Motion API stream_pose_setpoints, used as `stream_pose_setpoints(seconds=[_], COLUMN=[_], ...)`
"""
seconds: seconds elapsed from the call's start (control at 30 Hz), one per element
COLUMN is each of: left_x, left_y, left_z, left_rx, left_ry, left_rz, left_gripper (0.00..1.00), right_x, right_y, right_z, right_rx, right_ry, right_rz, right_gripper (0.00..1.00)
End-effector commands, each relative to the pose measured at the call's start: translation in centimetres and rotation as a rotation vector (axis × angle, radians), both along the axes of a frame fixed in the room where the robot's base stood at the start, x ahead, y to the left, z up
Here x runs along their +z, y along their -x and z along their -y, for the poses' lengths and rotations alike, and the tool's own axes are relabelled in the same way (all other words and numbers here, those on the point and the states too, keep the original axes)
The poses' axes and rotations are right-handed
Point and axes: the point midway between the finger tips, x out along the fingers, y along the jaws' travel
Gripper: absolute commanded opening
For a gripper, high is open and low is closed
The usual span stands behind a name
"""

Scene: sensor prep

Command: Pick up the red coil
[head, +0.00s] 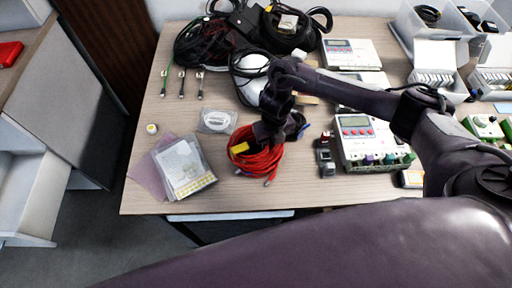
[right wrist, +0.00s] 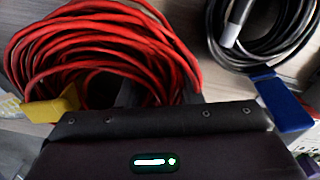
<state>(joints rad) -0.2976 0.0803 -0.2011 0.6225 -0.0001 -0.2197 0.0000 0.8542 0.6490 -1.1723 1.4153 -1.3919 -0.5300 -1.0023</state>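The red coil (head: 258,162) lies near the front edge of the wooden table in the head view. It is a bundle of red cable with a yellow tag at its left side. My right gripper (head: 268,138) points down at the coil's upper part, and its fingertips are hidden. In the right wrist view the red coil (right wrist: 95,55) fills the upper left, right beyond the gripper body. Two dark fingers (right wrist: 160,95) show apart there, with red strands between them. Whether they press on the strands is not clear. My left gripper is not in view.
A black cable (right wrist: 262,35) with a blue tag lies beside the coil. A bagged white cable (head: 216,120) and a packet (head: 184,167) are to its left, and a small dark device (head: 325,158) and a meter box (head: 368,142) to its right. More cables fill the back.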

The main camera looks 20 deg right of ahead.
Motion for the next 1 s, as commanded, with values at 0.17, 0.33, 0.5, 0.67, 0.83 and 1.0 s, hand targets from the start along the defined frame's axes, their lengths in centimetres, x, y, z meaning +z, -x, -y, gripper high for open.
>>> stream_pose_setpoints(seconds=[0.17, 0.33, 0.5, 0.67, 0.83, 1.0], left_x=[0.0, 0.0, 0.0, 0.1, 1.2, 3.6], left_y=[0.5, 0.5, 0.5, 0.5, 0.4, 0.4], left_z=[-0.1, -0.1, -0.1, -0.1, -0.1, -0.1], left_rx=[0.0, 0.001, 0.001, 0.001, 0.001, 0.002], left_ry=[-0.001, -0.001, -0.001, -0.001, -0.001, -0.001], left_rz=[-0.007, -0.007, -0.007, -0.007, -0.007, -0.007], left_gripper=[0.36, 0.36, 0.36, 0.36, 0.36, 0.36], right_x=[0.0, 0.1, 0.3, 1.5, 4.9, 10.3], right_y=[0.0, -0.1, -0.1, -0.1, -0.3, -0.3], right_z=[0.0, 0.0, 0.0, 0.0, 0.0, 0.1], right_rx=[0.0, 0.0, 0.0, 0.002, 0.004, 0.004], right_ry=[0.0, -0.001, -0.001, -0.002, 0.0, 0.002], right_rz=[0.0, 0.002, 0.003, 0.004, 0.009, 0.011], right_gripper=[0.01, 0.0, 0.0, 0.0, 0.0, 0.0])
